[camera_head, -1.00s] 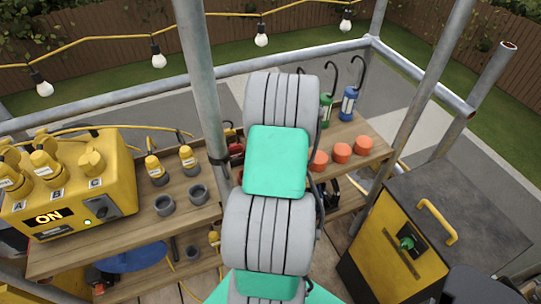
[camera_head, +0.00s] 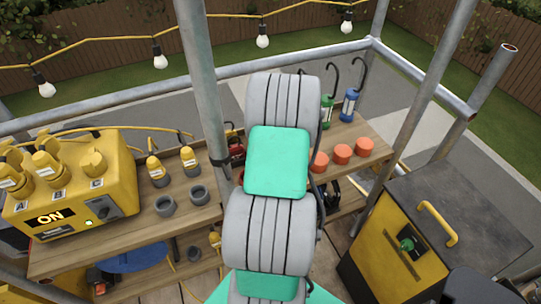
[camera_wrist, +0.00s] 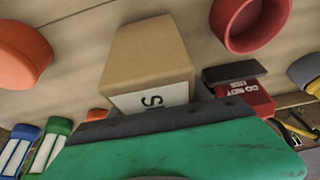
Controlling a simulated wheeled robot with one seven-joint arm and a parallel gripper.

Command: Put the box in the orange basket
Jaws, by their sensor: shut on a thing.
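The box (camera_wrist: 150,50) is plain brown cardboard with a white label bearing dark letters. It shows in the upper middle of the wrist view, against my gripper (camera_wrist: 155,122), whose dark edge and green body cover its lower part. My gripper is shut on the box. In the head view my arm hides both the gripper and the box. I cannot make out an orange basket in either view; the orange things that show are small round pieces (camera_head: 342,154) on the wooden bench.
The wooden bench (camera_head: 180,220) carries a yellow power unit (camera_head: 75,180), grey cups (camera_head: 165,206) and blue and green lamps (camera_head: 349,104). A red cup (camera_wrist: 250,25) is close right of the box. Scaffold poles (camera_head: 203,90) and a yellow-and-black cabinet (camera_head: 385,250) flank my arm.

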